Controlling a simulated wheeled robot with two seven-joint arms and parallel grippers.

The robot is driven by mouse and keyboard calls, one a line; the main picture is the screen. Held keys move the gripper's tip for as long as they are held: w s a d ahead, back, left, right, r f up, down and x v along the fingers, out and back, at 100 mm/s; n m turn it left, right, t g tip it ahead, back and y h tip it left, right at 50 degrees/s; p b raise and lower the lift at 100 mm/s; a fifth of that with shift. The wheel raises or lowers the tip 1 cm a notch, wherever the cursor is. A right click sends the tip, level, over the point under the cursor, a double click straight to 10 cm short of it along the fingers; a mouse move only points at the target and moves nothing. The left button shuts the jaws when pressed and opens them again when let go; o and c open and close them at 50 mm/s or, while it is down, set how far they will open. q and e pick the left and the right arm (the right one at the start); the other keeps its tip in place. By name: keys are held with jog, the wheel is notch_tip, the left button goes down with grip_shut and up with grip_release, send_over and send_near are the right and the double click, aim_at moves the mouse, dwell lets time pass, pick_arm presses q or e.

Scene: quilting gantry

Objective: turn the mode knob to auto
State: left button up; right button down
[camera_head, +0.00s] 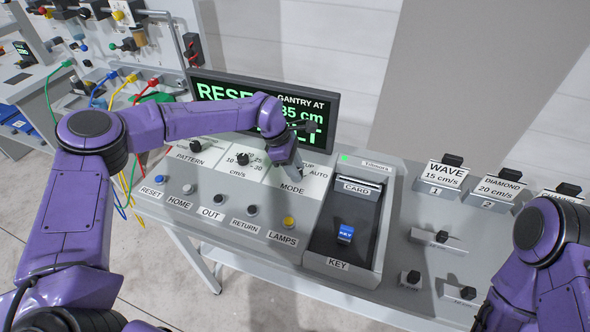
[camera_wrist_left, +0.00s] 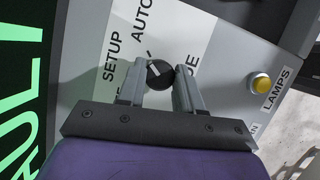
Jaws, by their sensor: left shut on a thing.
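The mode knob (camera_wrist_left: 160,74) is a round black knob with a white pointer line, on the white panel labelled SETUP, AUTO and MODE. My left gripper (camera_wrist_left: 158,88) has one finger on each side of it and is shut on it. The pointer line slants toward the upper left of the wrist view, on the side of SETUP; its exact setting is hard to tell. In the head view my left gripper (camera_head: 293,168) reaches down over the panel above the MODE label (camera_head: 292,189) and hides the knob. My right gripper is out of view; only its arm shows at right.
The display (camera_head: 265,110) stands behind the panel, its text partly covered by my left arm. Buttons, including the yellow LAMPS button (camera_head: 289,222), line the front. Labelled blocks stand farther right.

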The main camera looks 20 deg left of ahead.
pick_arm(q)
jog(key=shift+m, duration=0.8)
jog(key=shift+g+b, duration=0.3)
jog(key=o, duration=1)
jog(key=shift+o, duration=0.2)
jog(key=shift+w+a+r, duration=0.1)
jog(key=shift+a+r, duration=0.05)
jog(key=shift+r, duration=0.1)
jog(key=b+v, duration=0.3)
jog(key=v, duration=0.7)
